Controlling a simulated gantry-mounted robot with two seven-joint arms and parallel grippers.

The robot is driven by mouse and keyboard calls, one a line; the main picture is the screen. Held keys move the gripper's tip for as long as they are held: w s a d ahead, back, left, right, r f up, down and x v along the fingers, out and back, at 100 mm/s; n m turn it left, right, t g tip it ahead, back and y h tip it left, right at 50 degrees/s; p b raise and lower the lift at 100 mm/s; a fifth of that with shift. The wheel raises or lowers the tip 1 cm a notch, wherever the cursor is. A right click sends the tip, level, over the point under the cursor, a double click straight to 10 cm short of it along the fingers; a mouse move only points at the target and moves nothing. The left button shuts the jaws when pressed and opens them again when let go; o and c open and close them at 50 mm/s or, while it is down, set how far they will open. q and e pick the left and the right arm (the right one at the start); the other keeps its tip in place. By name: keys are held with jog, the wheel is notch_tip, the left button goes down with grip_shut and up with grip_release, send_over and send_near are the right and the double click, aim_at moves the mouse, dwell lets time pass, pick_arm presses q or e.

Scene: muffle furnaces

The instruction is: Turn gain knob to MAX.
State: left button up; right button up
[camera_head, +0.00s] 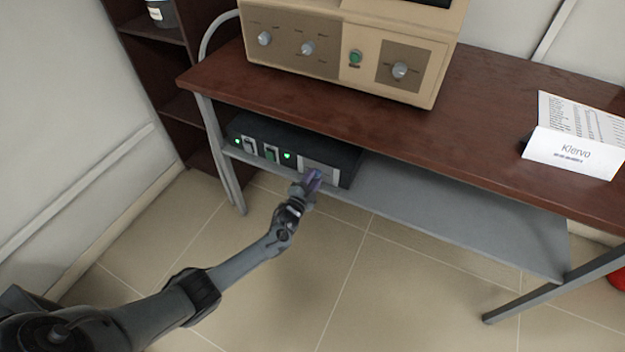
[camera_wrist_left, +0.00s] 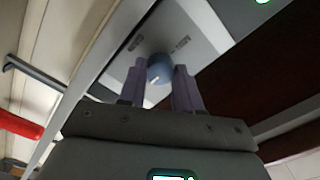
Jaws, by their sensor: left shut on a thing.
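The gain knob (camera_wrist_left: 160,69) is a round blue-grey knob with a white pointer mark, on a light panel plate (camera_wrist_left: 190,30) with small labels on either side. The plate (camera_head: 319,171) is at the right end of the front of a black box (camera_head: 345,158) on the lower shelf. In the left wrist view my left gripper (camera_wrist_left: 161,76) has one purple finger on each side of the knob and is shut on it. In the head view the left gripper (camera_head: 312,180) covers the knob. The label text is too blurred to read. My right gripper is not in view.
The black box also carries rocker switches (camera_head: 250,146) and lit green lamps. The grey lower shelf (camera_head: 430,210) is clear to its right. The brown tabletop (camera_head: 480,130) overhangs it, bearing a beige instrument (camera_head: 350,45) and a folded card (camera_head: 575,150). A table leg (camera_head: 220,165) stands at left.

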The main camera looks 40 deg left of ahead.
pick_arm(q)
jog(key=o, duration=1)
jog(key=shift+o, duration=0.2)
jog(key=shift+s, duration=0.1)
jog(key=p+v, duration=0.5)
jog(key=v, duration=0.5)
jog(key=shift+s, duration=0.3)
jog(key=shift+d, duration=0.1)
